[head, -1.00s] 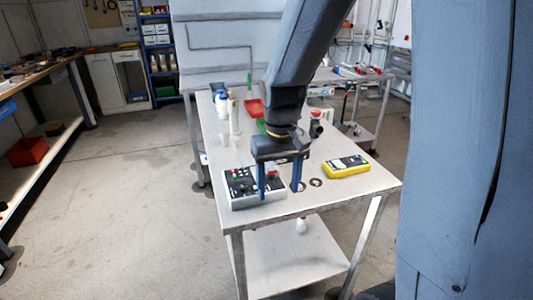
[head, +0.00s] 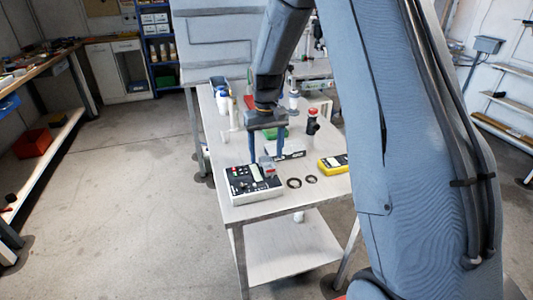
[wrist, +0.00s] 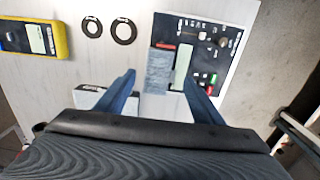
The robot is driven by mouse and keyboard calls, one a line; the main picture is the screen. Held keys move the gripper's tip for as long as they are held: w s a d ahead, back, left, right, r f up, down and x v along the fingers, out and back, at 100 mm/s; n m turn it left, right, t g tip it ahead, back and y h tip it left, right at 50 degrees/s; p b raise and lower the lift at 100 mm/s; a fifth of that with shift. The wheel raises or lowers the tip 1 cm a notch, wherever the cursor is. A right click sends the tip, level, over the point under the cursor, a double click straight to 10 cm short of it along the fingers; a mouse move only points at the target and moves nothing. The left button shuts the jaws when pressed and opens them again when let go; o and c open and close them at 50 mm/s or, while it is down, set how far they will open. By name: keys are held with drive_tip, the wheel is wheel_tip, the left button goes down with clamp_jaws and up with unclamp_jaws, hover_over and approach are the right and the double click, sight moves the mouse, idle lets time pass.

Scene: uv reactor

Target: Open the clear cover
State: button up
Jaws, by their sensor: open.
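The control box (head: 240,190) is a light box with a dark panel, near the front left of the table; its panel also shows in the wrist view (wrist: 205,50). The clear cover (head: 269,170) is at the box's right rear part, with red by it. In the wrist view the cover (wrist: 158,72) looks like a greyish see-through plate beside a pale display. My gripper (head: 268,156) is open at the rear edge of the box. In the wrist view its fingers (wrist: 160,80) stand on either side of the cover, apart from each other. Contact with the cover cannot be told.
Two dark rings (head: 294,183) lie right of the box, then a yellow meter (head: 331,163). A white box (head: 291,152) stands close behind. Bottles (head: 223,103) and a red-topped item (head: 312,121) stand farther back. The table's front strip is clear.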

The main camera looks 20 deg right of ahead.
drive_tip(key=shift+f, duration=0.75)
drive_tip(key=c, duration=1.1)
drive_tip(key=shift+o, duration=0.2)
